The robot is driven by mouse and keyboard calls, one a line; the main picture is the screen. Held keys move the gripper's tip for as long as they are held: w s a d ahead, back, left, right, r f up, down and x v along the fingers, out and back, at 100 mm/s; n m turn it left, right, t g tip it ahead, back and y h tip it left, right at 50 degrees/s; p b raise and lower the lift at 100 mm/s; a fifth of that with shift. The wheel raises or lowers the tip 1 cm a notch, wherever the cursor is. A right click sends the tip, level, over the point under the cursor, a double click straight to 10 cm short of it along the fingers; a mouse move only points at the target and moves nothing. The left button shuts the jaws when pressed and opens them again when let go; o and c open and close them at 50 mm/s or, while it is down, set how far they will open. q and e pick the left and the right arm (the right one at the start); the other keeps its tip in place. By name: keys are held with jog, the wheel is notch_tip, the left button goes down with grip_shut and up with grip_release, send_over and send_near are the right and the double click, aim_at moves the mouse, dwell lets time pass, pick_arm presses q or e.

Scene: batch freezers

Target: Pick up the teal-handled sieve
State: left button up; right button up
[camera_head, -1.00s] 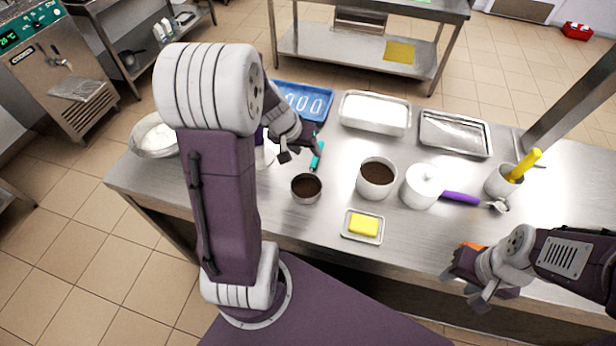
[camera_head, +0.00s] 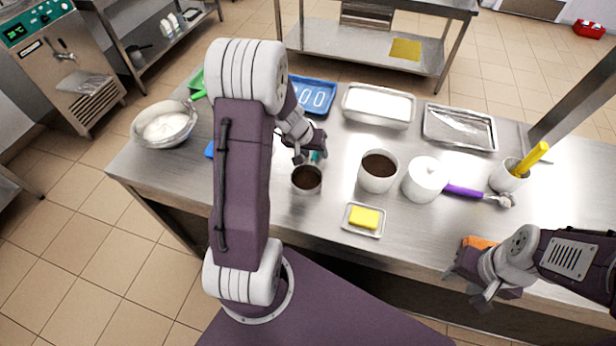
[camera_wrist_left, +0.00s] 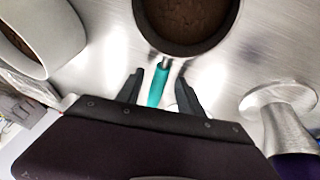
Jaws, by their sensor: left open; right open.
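The teal-handled sieve (camera_head: 307,180) lies on the steel table, its round bowl showing dark brown inside. Its bowl (camera_wrist_left: 187,22) fills the top of the left wrist view, with the teal handle (camera_wrist_left: 158,84) pointing toward my gripper. My left gripper (camera_head: 308,157) is open above the handle; in the left wrist view its two fingers (camera_wrist_left: 160,92) stand on either side of the handle, apart from it as far as I can see. In the head view the gripper hides most of the handle. My right gripper (camera_head: 468,286) is open at the table's front right, away from the sieve.
A blue tray (camera_head: 318,92) lies behind. A purple-handled scoop (camera_head: 465,191) lies further right. A metal bowl (camera_head: 183,138) stands at left.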

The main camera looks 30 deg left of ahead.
aim_at(317, 154)
pick_arm(q)
jog(key=shift+s+d+r, duration=0.1)
jog(key=c, duration=0.5)
grip_shut()
jog(key=shift+r, duration=0.1)
jog(key=shift+r+p, duration=0.35)
jog(key=r, duration=0.1)
jog(key=r+p, duration=0.2)
jog(key=r, duration=0.1)
jog(key=shift+w+d+r, duration=0.1)
jog(key=shift+w+d, duration=0.1)
jog(key=shift+d, duration=0.2)
jog(key=w+d+r+p, duration=0.3)
jog(key=d+r+p, duration=0.2)
jog(key=d, duration=0.5)
jog(key=shift+r, duration=0.45)
